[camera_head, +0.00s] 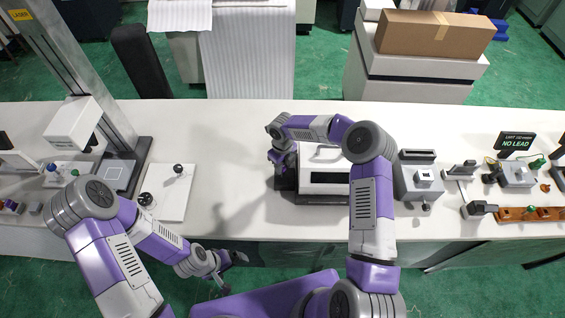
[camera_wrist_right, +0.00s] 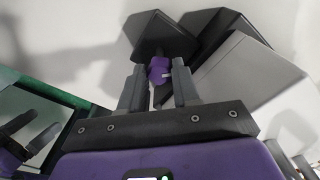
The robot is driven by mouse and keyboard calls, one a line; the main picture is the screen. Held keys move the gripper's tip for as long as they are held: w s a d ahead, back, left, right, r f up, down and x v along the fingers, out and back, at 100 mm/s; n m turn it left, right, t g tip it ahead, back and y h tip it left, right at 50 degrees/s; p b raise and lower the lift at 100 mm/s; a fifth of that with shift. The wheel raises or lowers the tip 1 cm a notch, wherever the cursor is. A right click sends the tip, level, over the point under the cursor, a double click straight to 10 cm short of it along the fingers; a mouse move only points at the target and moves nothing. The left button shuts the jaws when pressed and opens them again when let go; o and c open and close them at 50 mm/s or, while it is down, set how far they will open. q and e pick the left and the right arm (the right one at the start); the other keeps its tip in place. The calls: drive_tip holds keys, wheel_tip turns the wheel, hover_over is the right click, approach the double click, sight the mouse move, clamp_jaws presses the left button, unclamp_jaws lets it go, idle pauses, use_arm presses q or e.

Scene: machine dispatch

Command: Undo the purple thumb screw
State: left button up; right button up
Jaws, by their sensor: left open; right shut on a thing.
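The purple thumb screw (camera_wrist_right: 159,70) shows in the right wrist view, set against a dark block at the side of a grey and white machine (camera_head: 325,178). My right gripper (camera_wrist_right: 157,82) is shut on the purple thumb screw, with one finger on each side of it. In the head view my right gripper (camera_head: 283,165) is at the left side of the machine, and the arm hides the screw there. My left gripper (camera_head: 232,262) is open and empty, in front of the table's front edge.
A white plate with a black knob (camera_head: 178,170) lies on the table left of the machine. A grey device (camera_head: 418,182) stands close on its right. A sign reading NO LEAD (camera_head: 515,143) is at the far right. The table between the plate and the machine is clear.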

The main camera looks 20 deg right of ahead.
drive_tip(key=shift+w+r+n, duration=0.15)
drive_tip(key=shift+n, duration=0.15)
drive_tip(key=o, duration=1.1)
drive_tip(key=shift+c, duration=0.2)
wheel_tip(320, 180, up, 7)
drive_tip(key=shift+r, duration=0.2)
